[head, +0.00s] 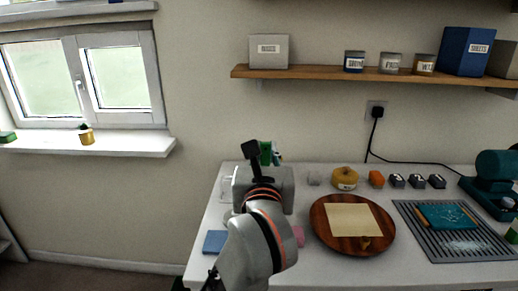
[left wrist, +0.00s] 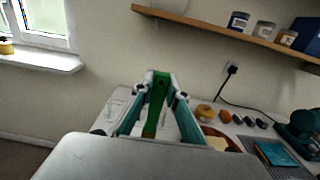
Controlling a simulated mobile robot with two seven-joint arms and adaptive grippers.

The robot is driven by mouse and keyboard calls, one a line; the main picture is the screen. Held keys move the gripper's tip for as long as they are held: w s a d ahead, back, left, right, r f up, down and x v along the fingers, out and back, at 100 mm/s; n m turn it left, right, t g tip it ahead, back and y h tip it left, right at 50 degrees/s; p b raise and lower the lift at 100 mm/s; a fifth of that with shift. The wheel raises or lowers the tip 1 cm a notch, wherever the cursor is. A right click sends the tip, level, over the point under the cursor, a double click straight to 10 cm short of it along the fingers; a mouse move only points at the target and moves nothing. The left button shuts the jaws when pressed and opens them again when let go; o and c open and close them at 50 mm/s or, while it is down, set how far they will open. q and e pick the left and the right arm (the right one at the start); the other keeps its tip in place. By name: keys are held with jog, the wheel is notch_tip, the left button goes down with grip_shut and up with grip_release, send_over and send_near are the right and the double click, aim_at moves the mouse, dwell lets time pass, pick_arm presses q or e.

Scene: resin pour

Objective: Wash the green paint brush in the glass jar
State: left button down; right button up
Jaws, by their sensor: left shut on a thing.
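The green paint brush (left wrist: 156,103) stands between the two fingers of my left gripper (left wrist: 160,86), which is shut on it. In the head view the green of the brush (head: 265,153) shows just beyond my left gripper (head: 270,156), above the back left of the table. A clear glass-like object (head: 228,187), perhaps the glass jar, stands on the table left of my left wrist. My arm hides part of it, so I cannot tell what it holds. The brush's lower end is hard to make out. My right gripper is not in view.
A round wooden tray (head: 326,238) with a pale sheet (head: 352,219) lies right of my arm. A yellow tape roll (head: 345,179) and several small blocks line the back. A grey ridged mat (head: 440,252) is at right. A wooden shelf (head: 320,73) hangs above.

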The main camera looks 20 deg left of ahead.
pick_arm(q)
jog(key=shift+f+b, duration=1.5)
jog(key=shift+f, duration=0.45)
notch_tip(320, 180, down, 3)
jog(key=shift+r+b, duration=0.2)
jog(key=shift+b, duration=0.8)
jog(key=shift+f+b, duration=0.45)
jog(key=shift+f, duration=0.25)
jog(key=shift+f+b, duration=0.45)
jog(key=shift+f, duration=0.25)
notch_tip(320, 180, down, 2)
jog(key=shift+f+b, duration=0.1)
jog(key=shift+b, duration=0.6)
jog(key=shift+f, duration=0.25)
jog(key=shift+f+b, duration=0.5)
jog(key=shift+b, duration=0.05)
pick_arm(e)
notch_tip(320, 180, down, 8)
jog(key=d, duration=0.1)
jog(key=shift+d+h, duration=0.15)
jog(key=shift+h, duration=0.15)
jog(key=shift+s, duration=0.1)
